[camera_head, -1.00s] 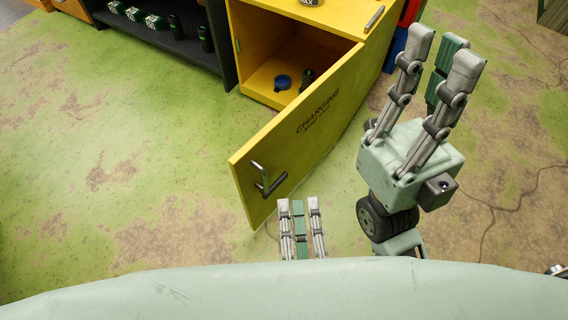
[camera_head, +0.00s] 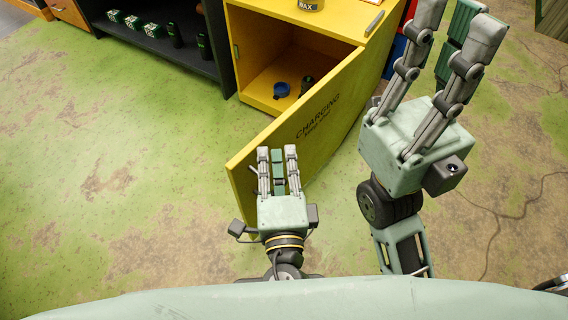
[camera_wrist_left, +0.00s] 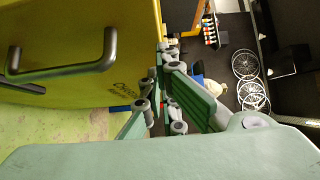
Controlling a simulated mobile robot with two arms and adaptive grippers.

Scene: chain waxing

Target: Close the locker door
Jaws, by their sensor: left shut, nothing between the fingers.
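The yellow locker (camera_head: 246,62) stands at the top middle of the head view. Its yellow door (camera_head: 318,120), lettered "CHARGING", stands wide open, swung out toward me. The grey bar handle (camera_wrist_left: 62,68) shows large in the left wrist view; in the head view my left gripper mostly hides it. My left gripper (camera_head: 278,152) is shut and empty, with its fingers overlapping the door's free end; I cannot tell whether they touch it. My right gripper (camera_head: 458,22) is raised on the right of the door, apart from it; its finger opening is unclear.
A blue round item (camera_head: 281,90) and a dark item (camera_head: 306,84) sit inside the locker. A wax tin (camera_head: 311,4) stands on top. A dark shelf (camera_head: 190,62) with boxes and bottles is at left. The green floor (camera_head: 130,180) left of the door is clear.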

